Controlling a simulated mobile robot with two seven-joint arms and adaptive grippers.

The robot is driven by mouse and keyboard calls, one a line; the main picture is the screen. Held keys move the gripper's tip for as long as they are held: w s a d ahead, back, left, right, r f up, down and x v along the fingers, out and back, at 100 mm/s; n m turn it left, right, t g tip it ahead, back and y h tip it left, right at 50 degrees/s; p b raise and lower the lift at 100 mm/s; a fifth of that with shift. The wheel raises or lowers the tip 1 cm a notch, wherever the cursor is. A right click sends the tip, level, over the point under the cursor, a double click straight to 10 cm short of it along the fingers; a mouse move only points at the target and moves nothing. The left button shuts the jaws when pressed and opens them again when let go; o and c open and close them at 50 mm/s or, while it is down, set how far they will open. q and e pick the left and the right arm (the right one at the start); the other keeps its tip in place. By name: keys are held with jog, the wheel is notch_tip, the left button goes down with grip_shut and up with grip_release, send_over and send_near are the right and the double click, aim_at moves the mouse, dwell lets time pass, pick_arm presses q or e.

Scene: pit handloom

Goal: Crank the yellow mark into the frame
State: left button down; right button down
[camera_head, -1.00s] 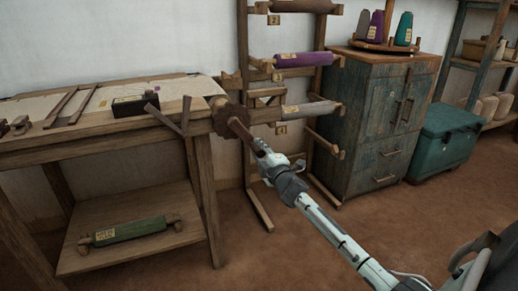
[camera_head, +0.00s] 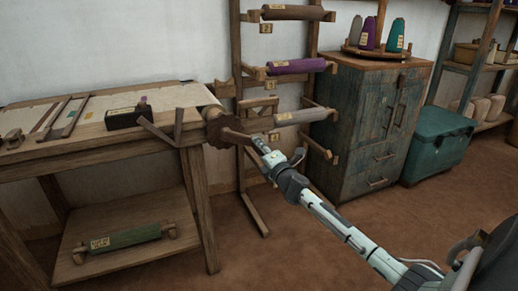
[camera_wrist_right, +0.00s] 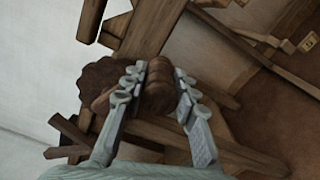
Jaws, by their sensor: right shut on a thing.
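The loom's crank handle (camera_head: 236,136) is a brown wooden grip beside a dark toothed wheel (camera_head: 216,127) at the table's right end. My right gripper (camera_head: 262,148) is shut on this handle. In the right wrist view, the gripper (camera_wrist_right: 160,88) has its fingers on both sides of the brown handle (camera_wrist_right: 158,82), with the toothed wheel (camera_wrist_right: 103,82) behind it. Pale cloth (camera_head: 175,97) lies over the table. A slim wooden frame (camera_head: 64,118) lies on it at the left, with a small greenish patch inside. I cannot make out a yellow mark on the cloth. My left gripper is out of view.
A dark box (camera_head: 122,117) with a yellow label sits at the table's front edge. A green roll (camera_head: 126,238) lies on the lower shelf (camera_head: 160,255). A roll rack (camera_head: 244,150) stands behind my right gripper; a cabinet (camera_head: 365,130) and teal chest (camera_head: 438,145) stand right.

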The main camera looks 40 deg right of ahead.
jog(key=shift+r, duration=0.1)
jog(key=c, duration=1.2)
grip_release()
jog(key=v, duration=1.2)
jog(key=s+a+f+m+g, duration=0.35)
jog(key=s+f+m, duration=0.25)
jog(key=f, duration=0.4)
jog(key=s+a+f+m+g, duration=0.3)
jog(key=s+f+m+g, duration=0.25)
jog(key=f, duration=0.45)
jog(key=s+a+f+m+g+y, duration=0.1)
jog(key=s+a+f, duration=0.2)
jog(key=s+a, duration=0.1)
jog(key=s+a+f+m+g+y, duration=0.1)
jog(key=s+a+f+m+g, duration=0.1)
jog(key=s, duration=0.4)
jog(key=s+a+f+m+g+y, duration=0.1)
jog(key=s+a+f+m+g, duration=0.1)
jog(key=s+a+f, duration=0.2)
jog(key=shift+s+a+f+m, duration=0.15)
jog(key=shift+s+a, duration=0.25)
jog(key=shift+a, duration=0.25)
jog(key=shift+s+a+f+m, duration=0.1)
jog(key=shift+s+a, duration=0.35)
jog(key=shift+a, duration=0.25)
